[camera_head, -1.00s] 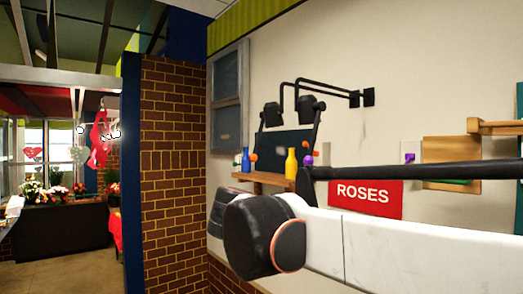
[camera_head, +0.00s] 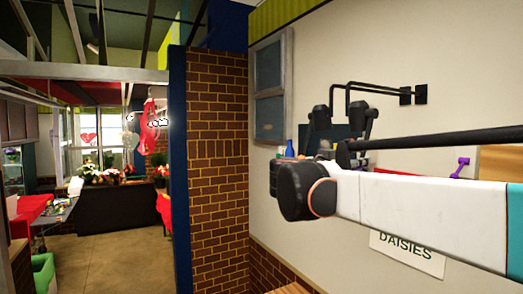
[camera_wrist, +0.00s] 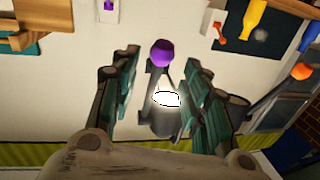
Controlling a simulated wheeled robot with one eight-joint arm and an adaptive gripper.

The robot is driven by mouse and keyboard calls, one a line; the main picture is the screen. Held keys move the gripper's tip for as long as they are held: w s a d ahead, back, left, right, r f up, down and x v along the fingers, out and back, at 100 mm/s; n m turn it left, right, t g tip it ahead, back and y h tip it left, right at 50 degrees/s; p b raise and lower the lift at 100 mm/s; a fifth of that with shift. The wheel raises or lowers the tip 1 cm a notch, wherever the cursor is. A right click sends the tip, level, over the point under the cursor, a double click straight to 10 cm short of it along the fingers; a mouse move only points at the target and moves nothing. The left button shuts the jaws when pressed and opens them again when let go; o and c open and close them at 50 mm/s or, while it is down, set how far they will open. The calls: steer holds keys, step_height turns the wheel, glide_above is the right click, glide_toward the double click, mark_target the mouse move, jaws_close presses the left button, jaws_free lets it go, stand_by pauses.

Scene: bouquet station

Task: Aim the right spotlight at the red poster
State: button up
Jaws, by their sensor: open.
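My gripper (camera_wrist: 160,57) is open, its two teal fingers on either side of a purple ball knob (camera_wrist: 161,53) in the wrist view. The knob joins a grey spotlight (camera_wrist: 163,122) with a bright lit face. I cannot tell whether either finger touches it. In the head view, two black spotlights hang on bent wall arms, the left one (camera_head: 320,116) and a right one (camera_head: 358,113) partly hidden by my arm. A thin red strip of the poster (camera_head: 396,173) shows above my white arm; the rest is hidden.
An orange knob (camera_wrist: 301,72) and a yellow bottle (camera_wrist: 252,18) are at the right of the wrist view. A brick pillar (camera_head: 215,160) stands left of my arm. A DAISIES sign (camera_head: 408,250) hangs below my arm. The floor (camera_head: 105,255) at left is partly open.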

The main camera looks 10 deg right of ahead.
steer(key=shift+p+x, duration=0.4)
steer(key=shift+x, duration=2)
jaws_close()
